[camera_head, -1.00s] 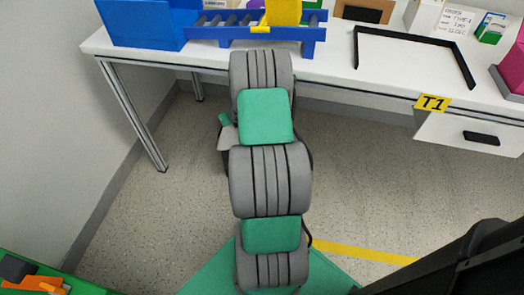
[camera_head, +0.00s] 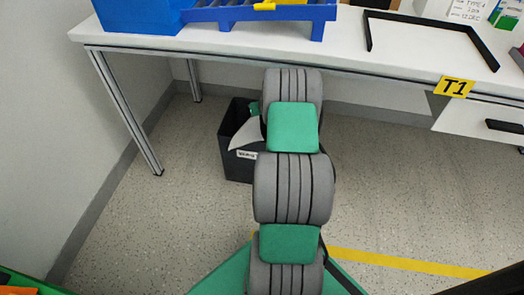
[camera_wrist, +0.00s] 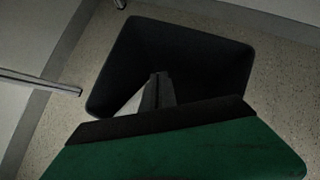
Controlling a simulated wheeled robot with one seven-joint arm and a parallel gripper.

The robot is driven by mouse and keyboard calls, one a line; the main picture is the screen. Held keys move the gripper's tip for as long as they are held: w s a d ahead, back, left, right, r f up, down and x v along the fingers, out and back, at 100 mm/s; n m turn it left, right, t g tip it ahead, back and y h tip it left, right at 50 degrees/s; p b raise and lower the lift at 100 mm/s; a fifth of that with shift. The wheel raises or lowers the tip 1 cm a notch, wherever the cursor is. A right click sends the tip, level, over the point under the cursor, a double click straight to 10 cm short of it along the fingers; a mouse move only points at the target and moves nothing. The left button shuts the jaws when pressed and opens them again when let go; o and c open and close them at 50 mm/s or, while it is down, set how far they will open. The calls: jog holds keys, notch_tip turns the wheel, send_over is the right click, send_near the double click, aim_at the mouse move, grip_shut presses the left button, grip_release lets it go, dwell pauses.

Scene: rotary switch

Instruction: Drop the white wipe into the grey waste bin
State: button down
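The grey waste bin (camera_head: 236,170) stands on the floor under the table, partly hidden behind my arm in the head view. It has a white label on its front. In the wrist view its dark open mouth (camera_wrist: 200,52) lies below my gripper (camera_wrist: 157,78). The white wipe (camera_head: 247,134) shows as a pale flap over the bin's mouth, left of my arm. It also shows in the wrist view (camera_wrist: 131,108), beside the fingers. My gripper appears shut on the wipe, over the bin; the fingertips are hidden by my arm in the head view.
The white table (camera_head: 350,50) runs above and behind the bin, with a leg (camera_head: 125,112) to the left. On it are a blue box (camera_head: 135,15), a blue roller rack (camera_head: 260,15) and a black frame (camera_head: 430,20). Floor around the bin is clear.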

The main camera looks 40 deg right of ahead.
jog(key=w+d+f+b, duration=0.1)
jog(key=d+f+b, duration=0.2)
jog(key=f+b, duration=0.3)
jog(key=shift+w+f+b, duration=0.35)
jog(key=shift+b, duration=0.1)
jog(key=c, duration=1)
grip_release()
jog(key=shift+o, duration=0.5)
jog(key=o, duration=0.6)
